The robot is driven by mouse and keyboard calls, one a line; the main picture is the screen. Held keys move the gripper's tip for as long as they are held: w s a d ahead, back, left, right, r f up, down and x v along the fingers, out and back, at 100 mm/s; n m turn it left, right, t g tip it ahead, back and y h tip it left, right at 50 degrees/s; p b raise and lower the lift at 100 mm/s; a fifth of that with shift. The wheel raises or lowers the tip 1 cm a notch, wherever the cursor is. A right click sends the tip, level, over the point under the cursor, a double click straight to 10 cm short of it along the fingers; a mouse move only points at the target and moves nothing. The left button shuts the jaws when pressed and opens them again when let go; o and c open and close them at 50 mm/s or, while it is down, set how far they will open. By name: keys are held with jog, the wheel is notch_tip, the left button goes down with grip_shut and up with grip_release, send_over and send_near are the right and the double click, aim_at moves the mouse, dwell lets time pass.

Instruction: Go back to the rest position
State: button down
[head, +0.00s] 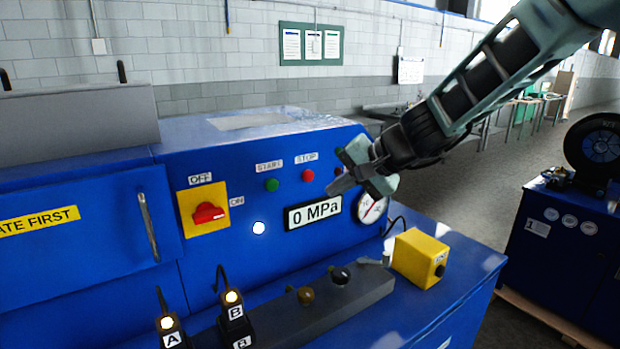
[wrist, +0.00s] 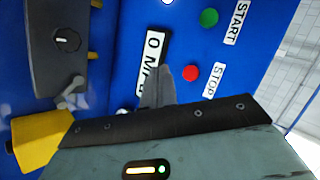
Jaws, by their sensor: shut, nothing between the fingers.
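My gripper (head: 338,186) is shut and empty. In the head view it hangs in front of the blue machine panel (head: 245,160), near the white 0 MPa display (head: 314,213) and partly in front of the round gauge (head: 371,209). In the wrist view its closed fingers (wrist: 164,72) overlap the 0 MPa display (wrist: 150,50), with the red STOP button (wrist: 191,73) and green START button (wrist: 209,17) to their right. I cannot tell whether the fingertips touch the panel. My arm reaches in from the upper right.
A red switch (head: 209,213) on a yellow plate and a lit white lamp (head: 259,228) are on the panel. Below are a grey valve block (head: 330,310), a yellow box (head: 419,257) and lit units A (head: 171,340) and B (head: 235,312). Another blue cabinet (head: 560,245) stands right, across open floor.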

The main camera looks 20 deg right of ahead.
jog(key=s+a+f+n+g+b, duration=0.25)
jog(key=s+a+f+n, duration=0.2)
jog(key=s, duration=0.45)
jog(key=s+a+f+n+g+b, duration=0.25)
jog(key=s+a+f, duration=0.3)
jog(key=s, duration=0.35)
jog(key=s+d+f+n+g+h+b, duration=0.1)
jog(key=s+f+n+h, duration=0.2)
jog(key=s, duration=0.4)
jog(key=s+d+f+n+g+h+b, duration=0.1)
jog(key=s+f+n+h+b, duration=0.1)
jog(key=s+f+n, duration=0.2)
jog(key=s+n, duration=0.1)
jog(key=s, duration=0.1)
jog(key=shift+s+d+h, duration=0.25)
jog(key=shift+s+h, duration=0.15)
jog(key=shift+r, duration=0.1)
